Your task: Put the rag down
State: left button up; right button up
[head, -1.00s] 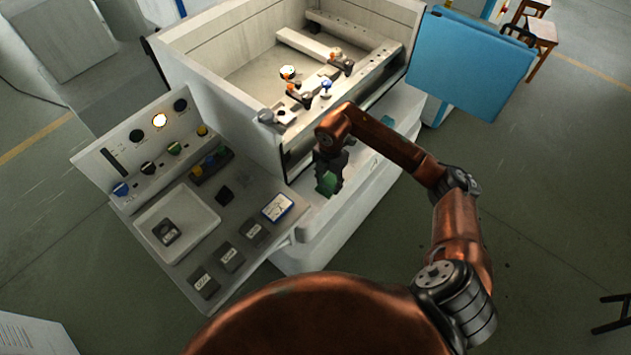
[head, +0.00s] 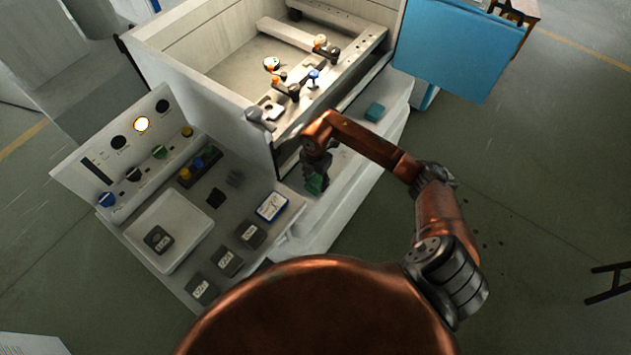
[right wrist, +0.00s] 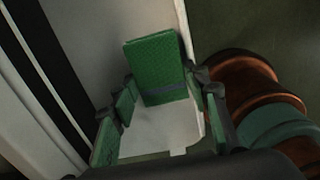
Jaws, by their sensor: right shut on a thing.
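The green rag (head: 315,184) is in the jaws of my right gripper (head: 317,166), over the white ledge at the front of the machine in the head view. In the right wrist view the rag (right wrist: 155,62) shows as a flat green textured piece with a dark band across its lower part. The dark fingers of my right gripper (right wrist: 160,100) stand on both sides of it, with green surfaces along them. I cannot tell whether the rag touches the ledge. My left gripper is not in view.
The machine's open tank (head: 235,75) is behind the gripper. At left, a control panel (head: 130,150) and a shelf hold a white tray (head: 135,232) and several dark labelled blocks. A blue panel (head: 460,45) stands at right.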

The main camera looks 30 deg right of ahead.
aim_at(316, 183)
jog(key=shift+w+f, duration=0.1)
jog(key=shift+f, duration=0.3)
jog(key=o, duration=1.1)
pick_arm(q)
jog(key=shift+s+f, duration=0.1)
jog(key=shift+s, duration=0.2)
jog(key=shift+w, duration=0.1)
pick_arm(e)
jog(key=shift+r, duration=0.6)
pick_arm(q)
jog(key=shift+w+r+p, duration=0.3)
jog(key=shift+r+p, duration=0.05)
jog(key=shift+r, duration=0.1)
pick_arm(e)
notch_tip(316, 183, up, 11)
